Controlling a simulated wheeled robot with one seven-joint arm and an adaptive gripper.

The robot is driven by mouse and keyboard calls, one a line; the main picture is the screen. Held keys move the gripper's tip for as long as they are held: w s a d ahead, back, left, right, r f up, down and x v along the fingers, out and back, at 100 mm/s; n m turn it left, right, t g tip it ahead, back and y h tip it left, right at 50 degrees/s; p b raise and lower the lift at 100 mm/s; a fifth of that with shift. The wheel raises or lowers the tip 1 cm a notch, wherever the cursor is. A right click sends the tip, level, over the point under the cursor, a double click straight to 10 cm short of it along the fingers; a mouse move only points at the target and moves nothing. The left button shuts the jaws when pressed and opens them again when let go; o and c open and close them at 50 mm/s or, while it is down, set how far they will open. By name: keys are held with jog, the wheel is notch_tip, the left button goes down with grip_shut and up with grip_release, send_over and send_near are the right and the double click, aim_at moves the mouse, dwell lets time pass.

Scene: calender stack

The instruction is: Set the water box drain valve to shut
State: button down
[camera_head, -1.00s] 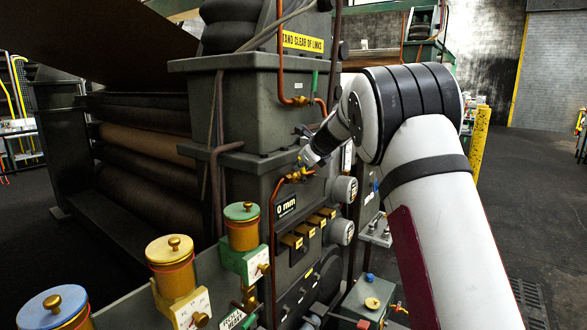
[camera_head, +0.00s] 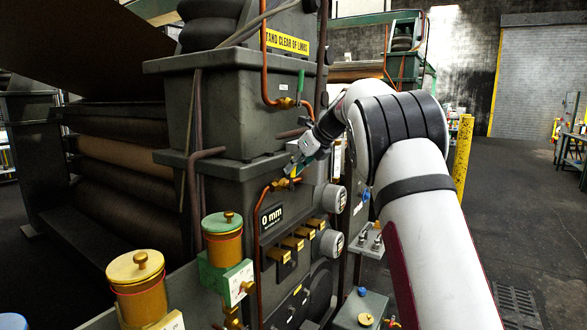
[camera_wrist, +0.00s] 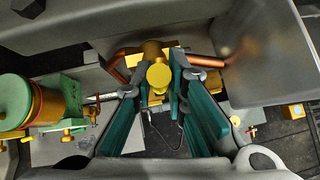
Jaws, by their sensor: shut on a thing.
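A brass valve (camera_head: 288,183) sits on a copper pipe at the front of the grey machine housing, just above the "0 mm" display. It also shows in the wrist view (camera_wrist: 155,52), with a round yellow end facing the camera. My gripper (camera_head: 294,172) reaches it from the upper right. In the wrist view its teal-padded fingers (camera_wrist: 164,84) stand either side of the valve's yellow part and are shut on it. The exact handle angle is hidden by the fingers. No name label for this valve is readable.
Another brass valve with a green lever (camera_head: 300,84) is above, on a second copper pipe. Grey round gauges (camera_head: 334,197) and brass blocks (camera_head: 292,243) are close below. Brass pots with green (camera_head: 222,224) and yellow lids (camera_head: 135,267) stand at the lower left. Open floor lies right.

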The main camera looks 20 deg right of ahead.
jog(key=shift+f, duration=0.25)
jog(key=c, duration=1.6)
grip_release()
jog(key=shift+r, duration=0.25)
jog(key=shift+s+d+r, duration=0.15)
jog(key=shift+s+r, duration=0.1)
jog(key=v, duration=1.1)
jog(key=shift+s, duration=0.15)
